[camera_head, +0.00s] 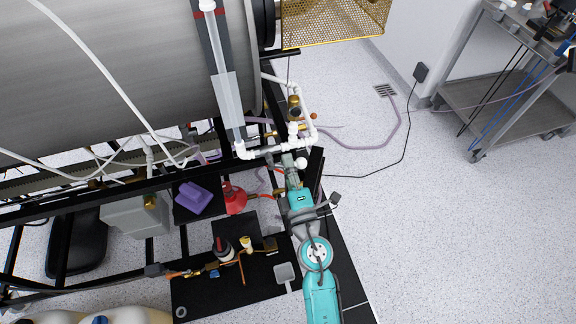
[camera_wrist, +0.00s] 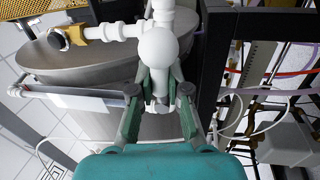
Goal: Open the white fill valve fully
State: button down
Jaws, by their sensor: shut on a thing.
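The white fill valve (camera_wrist: 158,47) shows in the wrist view as a white rounded knob with a white stem below it, on white pipework. In the head view its white knob (camera_head: 301,162) sits just below the horizontal white pipe, beside my fingertips. My gripper (camera_wrist: 160,82) is shut on the valve's white handle, with one green-grey finger on either side. In the head view my gripper (camera_head: 290,163) reaches up to the pipe from below. The fingers and knob hide part of the handle, so its exact angle is hard to tell.
A large grey tank (camera_head: 120,75) stands at upper left. White pipes (camera_head: 275,150) and a clear level tube (camera_head: 228,100) stand close to my gripper. A black frame, a red funnel-like item (camera_head: 234,198) and a purple block (camera_head: 193,198) lie left of my arm. Open floor (camera_head: 440,230) lies right.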

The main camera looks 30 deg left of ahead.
jog(key=shift+r+n, duration=0.15)
jog(key=shift+n, duration=0.45)
jog(key=c, duration=1.1)
grip_release()
jog(key=v, duration=1.2)
